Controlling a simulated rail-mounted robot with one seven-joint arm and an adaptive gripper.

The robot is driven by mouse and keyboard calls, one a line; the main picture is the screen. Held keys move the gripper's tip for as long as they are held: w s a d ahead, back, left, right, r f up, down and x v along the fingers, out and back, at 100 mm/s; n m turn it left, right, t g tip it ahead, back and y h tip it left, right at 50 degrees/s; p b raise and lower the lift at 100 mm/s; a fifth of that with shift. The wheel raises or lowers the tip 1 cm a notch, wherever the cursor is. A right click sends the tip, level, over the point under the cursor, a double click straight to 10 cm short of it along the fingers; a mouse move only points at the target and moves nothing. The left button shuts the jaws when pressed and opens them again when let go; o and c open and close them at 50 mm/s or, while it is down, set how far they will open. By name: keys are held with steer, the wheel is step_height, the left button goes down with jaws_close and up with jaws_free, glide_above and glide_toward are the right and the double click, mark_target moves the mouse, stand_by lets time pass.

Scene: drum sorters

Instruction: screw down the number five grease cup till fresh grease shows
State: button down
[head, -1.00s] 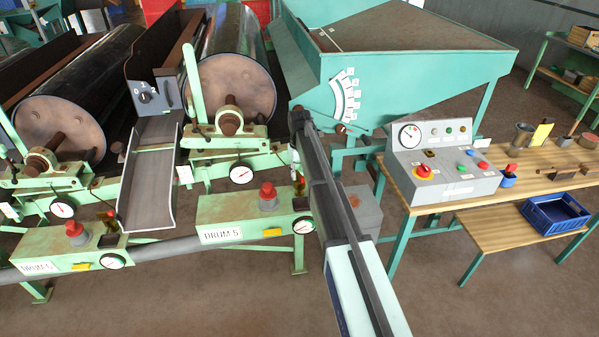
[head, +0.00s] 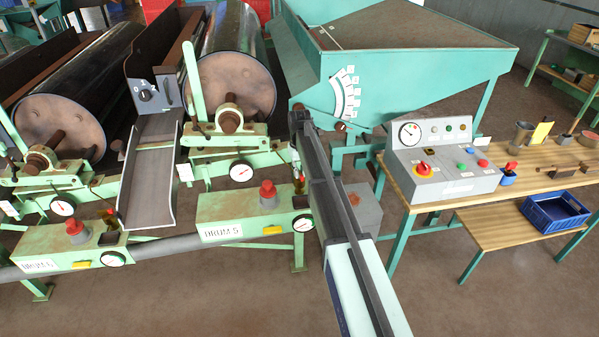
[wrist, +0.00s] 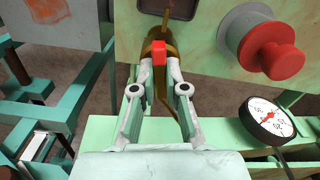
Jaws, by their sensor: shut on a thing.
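The green DRUM 5 box (head: 255,212) stands below the right-hand drum. A small brass grease cup (head: 299,185) shows at its right end in the head view, partly hidden by my arm. In the wrist view my gripper (wrist: 160,72) is shut on the brass cup (wrist: 157,48), with a finger on each side. A small red piece (wrist: 159,52) shows between the fingertips. The cup's lower part is hidden, and I cannot make out any fresh grease.
A red mushroom button (head: 267,190) and a dial gauge (head: 303,224) sit close by on the box; the gauge (wrist: 267,117) also shows in the wrist view. A grey control panel (head: 445,160) on a wooden bench stands to the right. Open floor lies in front.

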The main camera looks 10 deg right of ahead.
steer(key=m+b, duration=0.1)
steer(key=m, duration=0.9)
steer(key=shift+m+b, duration=0.3)
steer(key=shift+m, duration=1.9)
steer(key=c, duration=1.2)
jaws_free()
